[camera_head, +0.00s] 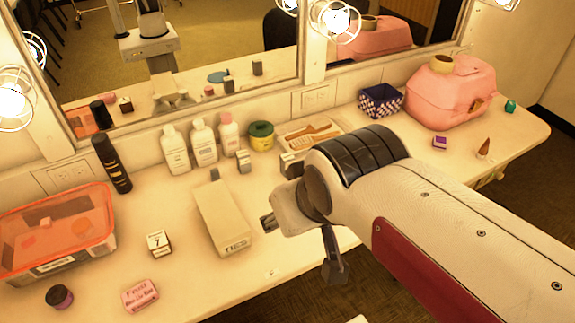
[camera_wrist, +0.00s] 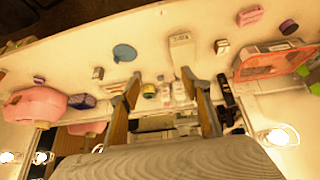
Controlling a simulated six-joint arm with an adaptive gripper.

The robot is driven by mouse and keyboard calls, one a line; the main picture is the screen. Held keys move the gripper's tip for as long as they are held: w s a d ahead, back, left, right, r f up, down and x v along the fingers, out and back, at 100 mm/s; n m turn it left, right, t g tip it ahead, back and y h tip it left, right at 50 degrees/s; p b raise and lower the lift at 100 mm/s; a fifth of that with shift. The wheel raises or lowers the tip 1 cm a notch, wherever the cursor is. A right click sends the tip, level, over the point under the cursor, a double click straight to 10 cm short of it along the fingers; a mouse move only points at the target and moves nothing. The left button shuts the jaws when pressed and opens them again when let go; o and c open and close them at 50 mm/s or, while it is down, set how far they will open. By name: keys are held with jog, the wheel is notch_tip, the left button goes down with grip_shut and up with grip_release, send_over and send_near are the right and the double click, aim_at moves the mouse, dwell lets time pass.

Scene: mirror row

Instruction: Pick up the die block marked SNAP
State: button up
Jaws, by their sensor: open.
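Several small blocks stand on the counter, and I cannot read SNAP on any of them. A white block with a dark mark like a 7 (camera_head: 159,243) sits between the orange bin and the long box; it also shows in the wrist view (camera_wrist: 222,46).
A long pale box (camera_head: 222,218) stands left of my gripper. An orange bin (camera_head: 50,230), pink tin (camera_head: 140,295) and black can (camera_head: 112,164) are left. Bottles (camera_head: 203,142) line the mirror. A pink case (camera_head: 450,95) stands right. A blue disc (camera_wrist: 124,53) lies on the counter.

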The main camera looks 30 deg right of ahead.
jog(key=w+d+f+t+h, duration=0.1)
jog(key=w+d, duration=0.2)
jog(key=w, duration=0.4)
jog(key=w+d+f+t, duration=0.1)
jog(key=w+d, duration=0.3)
jog(key=w, duration=0.3)
jog(key=t, duration=0.3)
send_over(292, 160)
jog(key=s+a, duration=0.3)
jog(key=s, duration=0.4)
notch_tip(292, 160, down, 13)
jog(key=shift+t+y, duration=0.6)
jog(key=shift+t, duration=0.3)
jog(key=d+f, duration=0.1)
jog(key=f, duration=0.2)
jog(key=w+d+f, duration=0.1)
jog(key=f, duration=0.2)
jog(key=w+f, duration=0.1)
jog(key=f, duration=0.2)
jog(key=shift+w+d+f, duration=0.1)
jog(key=shift+d+f, duration=0.05)
jog(key=shift+d, duration=0.25)
jog(key=shift+d+f+t, duration=0.1)
jog(key=shift+f+t, duration=0.2)
jog(key=shift+f, duration=0.5)
jog(key=shift+x, duration=1.2)
jog(key=shift+f, duration=0.1)
